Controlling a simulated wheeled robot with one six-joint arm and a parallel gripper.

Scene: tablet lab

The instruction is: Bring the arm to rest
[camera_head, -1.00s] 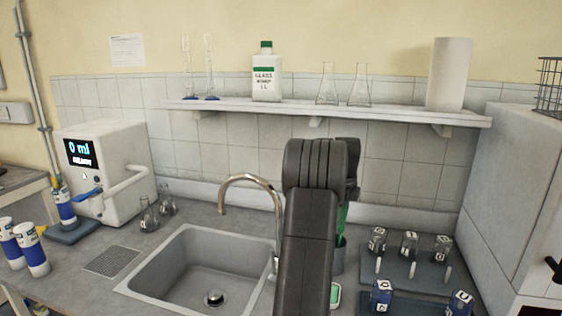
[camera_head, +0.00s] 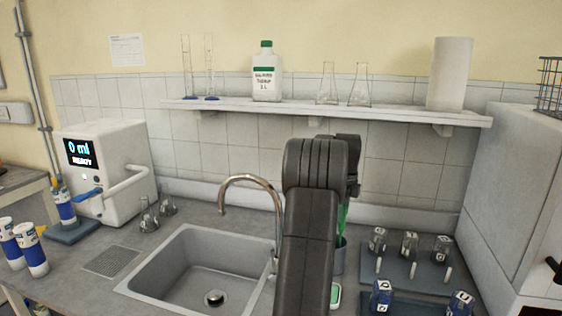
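My dark grey arm (camera_head: 308,230) rises from the bottom of the head view and bends at a thick ribbed joint level with the wall tiles. It stands in front of the counter, just right of the sink. The gripper at its end is hidden behind the arm or out of the picture, so its fingers do not show.
A sink (camera_head: 140,284) with a curved tap (camera_head: 254,182) lies left of the arm. A white dispenser (camera_head: 122,170) stands at the left. A shelf (camera_head: 330,112) with glassware runs behind. Trays (camera_head: 405,270) with small jars lie right. A green-handled item in a cup (camera_head: 339,258) is partly hidden.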

